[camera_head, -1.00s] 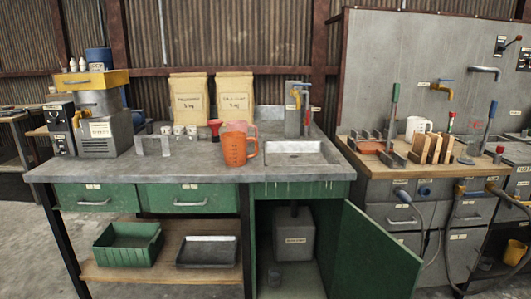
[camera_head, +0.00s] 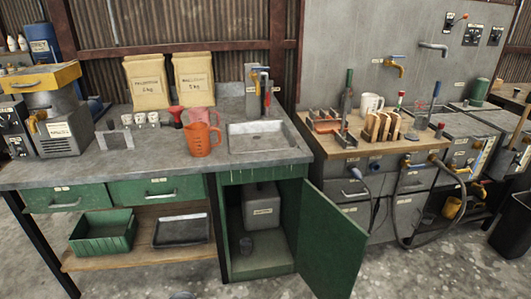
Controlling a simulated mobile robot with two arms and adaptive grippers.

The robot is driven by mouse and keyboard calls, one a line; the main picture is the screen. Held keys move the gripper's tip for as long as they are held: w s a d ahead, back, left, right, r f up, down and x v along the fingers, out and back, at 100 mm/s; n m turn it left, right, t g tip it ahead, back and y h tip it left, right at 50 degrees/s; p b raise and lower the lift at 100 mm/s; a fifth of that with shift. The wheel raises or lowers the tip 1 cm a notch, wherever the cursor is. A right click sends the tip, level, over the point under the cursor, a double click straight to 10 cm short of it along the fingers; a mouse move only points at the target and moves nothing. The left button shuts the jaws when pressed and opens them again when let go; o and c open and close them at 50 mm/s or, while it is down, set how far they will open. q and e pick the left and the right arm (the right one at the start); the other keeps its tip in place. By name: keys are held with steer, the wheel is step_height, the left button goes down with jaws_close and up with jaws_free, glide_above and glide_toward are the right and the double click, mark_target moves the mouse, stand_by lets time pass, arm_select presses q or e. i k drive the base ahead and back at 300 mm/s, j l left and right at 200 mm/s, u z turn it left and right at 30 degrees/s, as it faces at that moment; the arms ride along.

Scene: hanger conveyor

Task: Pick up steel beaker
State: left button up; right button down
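Neither of my grippers shows in the head view.
The green cabinet door (camera_head: 330,245) stands open, swung out to the right. An orange jug (camera_head: 203,139) stands on the grey worktop (camera_head: 85,168) left of the sink (camera_head: 262,138). A green bin (camera_head: 103,232) and dark tray (camera_head: 182,230) sit on the lower shelf.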

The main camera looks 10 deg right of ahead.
mark_target(246, 243)
steer(key=l+u, duration=0.15)
steer(key=l, duration=0.4)
steer(key=l+u, duration=0.1)
steer(key=l, duration=0.45)
steer(key=k+l+u, duration=0.15)
steer(key=l, duration=0.4)
steer(key=l+u, duration=0.1)
steer(key=l, duration=0.5)
steer(key=k+l+u, duration=0.15)
steer(key=l, duration=0.35)
steer(key=k+l+u, duration=0.15)
steer(key=l, duration=0.4)
steer(key=k+l+u, duration=0.1)
steer(key=l, duration=0.45)
steer(key=k+l+u, duration=0.15)
steer(key=l, duration=0.35)
steer(key=i+l+u, duration=0.25)
steer(key=i+l, duration=0.3)
steer(key=i+l+u, duration=0.25)
steer(key=i+l, duration=0.35)
steer(key=i, duration=0.3)
steer(key=j, duration=0.3)
steer(key=k+j, duration=0.1)
steer(key=j, duration=0.2)
steer(key=i+j+z, duration=0.1)
steer(key=j+z, duration=0.2)
steer(key=j, duration=0.65)
steer(key=j+z, duration=0.3)
steer(key=j, duration=0.65)
